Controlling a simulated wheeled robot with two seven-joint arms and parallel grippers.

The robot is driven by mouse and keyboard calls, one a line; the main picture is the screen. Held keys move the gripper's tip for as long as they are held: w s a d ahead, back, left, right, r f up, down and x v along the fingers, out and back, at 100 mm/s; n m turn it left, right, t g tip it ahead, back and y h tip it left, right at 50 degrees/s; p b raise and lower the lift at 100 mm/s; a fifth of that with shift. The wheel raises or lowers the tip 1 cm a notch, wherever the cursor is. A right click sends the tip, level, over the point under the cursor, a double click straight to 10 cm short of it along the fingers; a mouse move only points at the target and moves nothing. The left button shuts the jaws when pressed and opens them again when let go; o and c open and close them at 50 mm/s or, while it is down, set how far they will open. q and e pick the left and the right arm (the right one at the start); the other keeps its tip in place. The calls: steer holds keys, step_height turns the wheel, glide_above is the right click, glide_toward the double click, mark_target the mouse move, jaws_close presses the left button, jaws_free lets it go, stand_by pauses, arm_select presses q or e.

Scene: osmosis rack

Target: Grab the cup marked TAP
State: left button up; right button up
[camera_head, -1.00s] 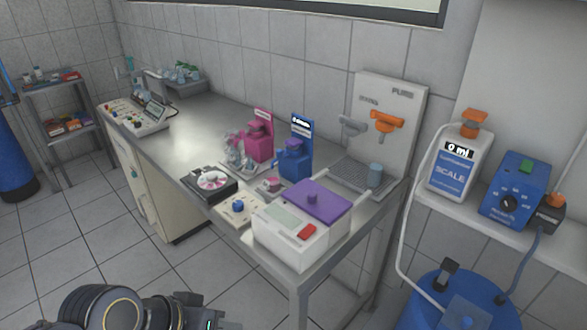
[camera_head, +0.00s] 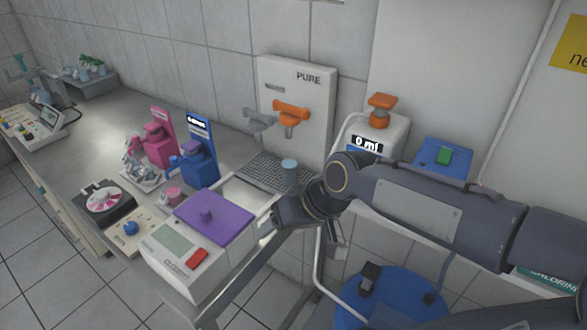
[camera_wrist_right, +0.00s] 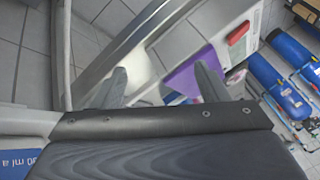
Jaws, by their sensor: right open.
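A small blue-grey cup (camera_head: 289,171) stands upright on the drain grid (camera_head: 262,175) below the PURE dispenser panel (camera_head: 300,110). No TAP marking can be read on it. My right arm comes in from the right in the head view. Its gripper (camera_head: 268,229) is at the bench's front right edge, nearer to me than the cup, beside the white box with the purple lid. In the right wrist view the two fingers (camera_wrist_right: 162,86) are apart with nothing held between them. The cup does not show there. My left gripper is not in view.
The white device with a purple lid (camera_head: 213,216) stands left of my right gripper. Blue (camera_head: 198,165) and pink (camera_head: 158,148) dispensers stand farther left. Grey and orange taps (camera_head: 290,112) overhang the grid. A blue barrel (camera_head: 385,300) stands below right.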

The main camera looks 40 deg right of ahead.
mark_target(289, 171)
steer(key=w+d+f+h, duration=0.1)
steer(key=w+d, duration=0.4)
steer(key=w, duration=0.1)
steer(key=w+d+f+m+h, duration=0.1)
steer(key=w+d+h, duration=0.1)
steer(key=w+d, duration=0.4)
steer(key=w+d+f+m+h+b, duration=0.1)
steer(key=w+d+h, duration=0.1)
steer(key=w+d, duration=0.3)
steer(key=shift+w+d+f+g, duration=0.25)
steer(key=shift+w+g, duration=0.15)
steer(key=shift+w, duration=0.1)
steer(key=shift+h, duration=0.4)
steer(key=x, duration=0.8)
steer(key=shift+w+d+r, duration=0.2)
steer(key=shift+w+r, duration=0.05)
steer(key=shift+w, duration=0.15)
steer(key=c, duration=1.1)
steer(key=shift+r, duration=0.1)
steer(key=shift+c, duration=0.2)
